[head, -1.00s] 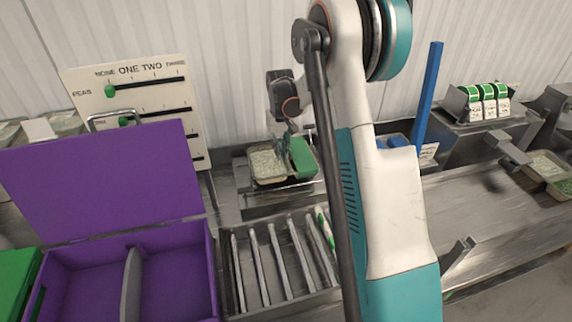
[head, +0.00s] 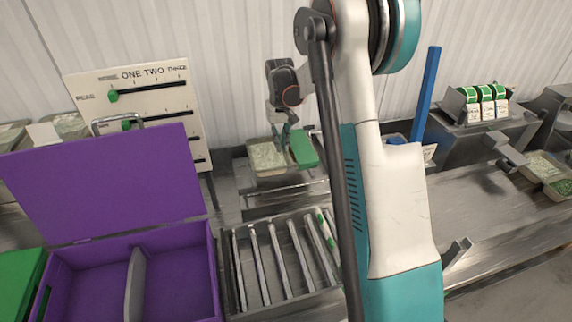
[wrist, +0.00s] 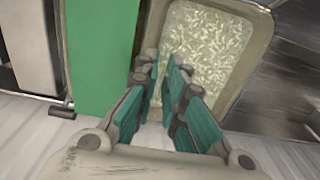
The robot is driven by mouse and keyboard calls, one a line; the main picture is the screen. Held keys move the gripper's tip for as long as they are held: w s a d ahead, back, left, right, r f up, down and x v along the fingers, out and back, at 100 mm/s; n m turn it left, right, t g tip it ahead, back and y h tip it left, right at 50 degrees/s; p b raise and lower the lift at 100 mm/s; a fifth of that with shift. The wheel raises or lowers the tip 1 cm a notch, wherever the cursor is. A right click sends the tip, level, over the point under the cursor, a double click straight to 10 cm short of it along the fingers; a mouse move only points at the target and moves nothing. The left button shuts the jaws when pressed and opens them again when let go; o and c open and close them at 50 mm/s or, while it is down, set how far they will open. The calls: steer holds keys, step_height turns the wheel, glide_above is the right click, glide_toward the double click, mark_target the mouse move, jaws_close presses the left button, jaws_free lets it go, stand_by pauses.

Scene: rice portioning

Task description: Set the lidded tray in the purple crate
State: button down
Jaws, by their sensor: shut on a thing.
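The lidded tray (head: 265,158) is a shallow tan tray with pale, rice-like contents, in the middle of the head view. It appears in the wrist view (wrist: 215,50) too, with its contents visible from above. A flat green piece (head: 303,148) is beside its right edge; whether they are joined I cannot tell. My gripper (head: 283,138) is shut on the tray's edge, its teal fingers (wrist: 170,110) close together there. The tray looks raised a little above the metal stand. The purple crate (head: 205,262) is at lower left, lid open, with a grey divider (head: 135,285) inside and no tray visible.
A metal rack with slanted bars (head: 278,262) lies between the tray and the crate. A slider board (head: 165,90) stands behind the crate's raised lid (head: 105,180). A green container (head: 18,285) is at far left. A blue post (head: 427,95) stands right of my arm.

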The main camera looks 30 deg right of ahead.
steer(key=shift+r+p, duration=1.7)
steer(key=shift+r, duration=2.05)
steer(key=shift+f, duration=0.1)
